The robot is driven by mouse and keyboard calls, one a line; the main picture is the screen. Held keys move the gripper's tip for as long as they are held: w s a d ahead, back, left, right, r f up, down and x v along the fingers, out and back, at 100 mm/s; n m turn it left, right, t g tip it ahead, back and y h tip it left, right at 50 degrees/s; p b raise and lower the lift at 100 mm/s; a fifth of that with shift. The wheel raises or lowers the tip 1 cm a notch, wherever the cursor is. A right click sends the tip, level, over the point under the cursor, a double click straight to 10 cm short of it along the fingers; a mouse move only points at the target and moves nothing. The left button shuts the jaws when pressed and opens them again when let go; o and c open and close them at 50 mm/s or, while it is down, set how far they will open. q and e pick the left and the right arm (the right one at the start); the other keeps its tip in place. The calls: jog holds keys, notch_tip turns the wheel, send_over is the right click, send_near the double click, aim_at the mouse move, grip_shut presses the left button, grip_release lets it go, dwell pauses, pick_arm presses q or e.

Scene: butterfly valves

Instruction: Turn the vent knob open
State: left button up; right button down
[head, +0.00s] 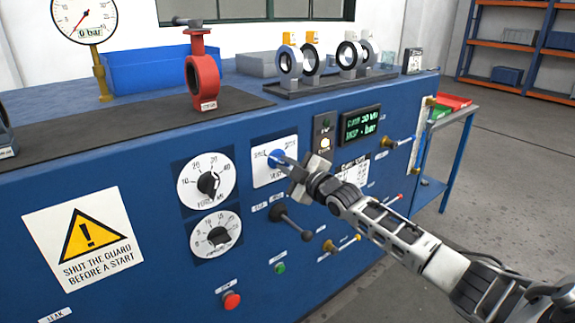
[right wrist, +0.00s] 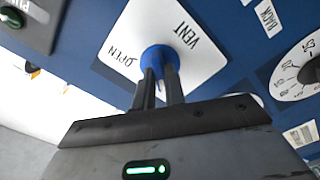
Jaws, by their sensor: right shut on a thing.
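The blue vent knob (head: 274,155) sits on a white plate (head: 262,176) on the front of the blue panel. In the right wrist view the vent knob (right wrist: 158,53) shows beyond my fingertips, and the plate (right wrist: 190,62) reads OPEN and VENT. My right gripper (head: 287,163) reaches the knob from the lower right. In the right wrist view its two dark fingers (right wrist: 160,76) are close together, shut on the knob. The fingers hide part of the knob, so I cannot tell which way it points. My left gripper is not in view.
Two dials (head: 207,181) are left of the vent plate. A dark lever (head: 292,222) is below, near my right arm. A red button (head: 231,300) and a green button (head: 280,268) are lower. A small display (head: 360,124) and brass-coloured handle (head: 390,142) are to the right.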

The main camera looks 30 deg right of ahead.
jog(key=m+p, duration=0.1)
jog(key=m, duration=1)
jog(key=shift+m+p, duration=0.3)
jog(key=m, duration=0.5)
jog(key=shift+f+b, duration=0.1)
jog(key=shift+b, duration=0.25)
jog(key=m+b, duration=0.1)
jog(key=m, duration=0.5)
jog(key=shift+m, duration=0.3)
jog(key=c, duration=1.5)
grip_release()
jog(key=shift+o, duration=0.2)
jog(key=shift+s, duration=0.1)
